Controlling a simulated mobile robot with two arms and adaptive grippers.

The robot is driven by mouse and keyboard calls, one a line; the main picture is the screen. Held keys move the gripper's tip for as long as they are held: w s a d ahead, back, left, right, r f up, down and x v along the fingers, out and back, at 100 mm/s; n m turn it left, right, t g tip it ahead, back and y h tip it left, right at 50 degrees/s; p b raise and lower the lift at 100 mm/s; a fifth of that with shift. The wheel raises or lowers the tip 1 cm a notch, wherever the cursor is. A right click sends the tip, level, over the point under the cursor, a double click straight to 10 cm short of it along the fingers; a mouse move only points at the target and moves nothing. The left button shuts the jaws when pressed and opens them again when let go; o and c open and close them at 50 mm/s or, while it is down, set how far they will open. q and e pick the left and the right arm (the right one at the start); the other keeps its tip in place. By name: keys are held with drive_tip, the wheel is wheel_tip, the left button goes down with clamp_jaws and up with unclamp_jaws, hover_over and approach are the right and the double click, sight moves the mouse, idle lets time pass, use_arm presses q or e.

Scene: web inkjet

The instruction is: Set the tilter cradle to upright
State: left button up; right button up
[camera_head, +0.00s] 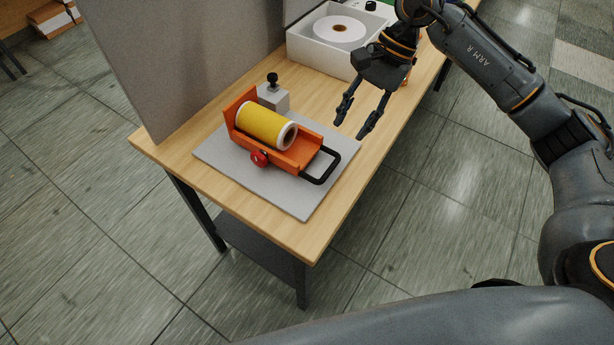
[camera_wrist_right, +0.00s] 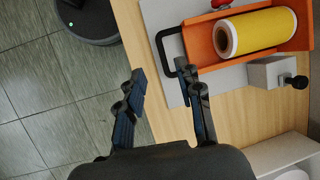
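The orange tilter cradle (camera_head: 304,154) lies on a grey plate (camera_head: 308,203) at the near end of the table, with a black loop handle (camera_head: 321,168) at its right end and a red knob (camera_head: 259,158) on its near side. A yellow roll (camera_head: 263,126) with a white core lies in it. The cradle also shows in the right wrist view (camera_wrist_right: 258,53), with its handle (camera_wrist_right: 170,52). My right gripper (camera_head: 353,129) is open and empty, above the table to the right of the cradle, apart from the handle. It shows in the wrist view (camera_wrist_right: 158,74). My left gripper is not in view.
A grey block with a black knob (camera_head: 273,94) stands behind the cradle. A white box (camera_head: 305,45) with a white roll stands farther back. A grey partition (camera_head: 190,60) rises along the table's left side.

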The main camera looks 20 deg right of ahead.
drive_tip(key=p, duration=0.1)
approach(325, 177)
drive_tip(key=p+x, duration=0.1)
drive_tip(key=x, duration=0.6)
drive_tip(key=shift+p, duration=0.4)
drive_tip(key=shift+a+f, duration=0.1)
drive_tip(key=shift+f, duration=0.25)
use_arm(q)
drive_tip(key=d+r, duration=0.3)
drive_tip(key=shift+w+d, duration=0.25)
use_arm(e)
clamp_jaws()
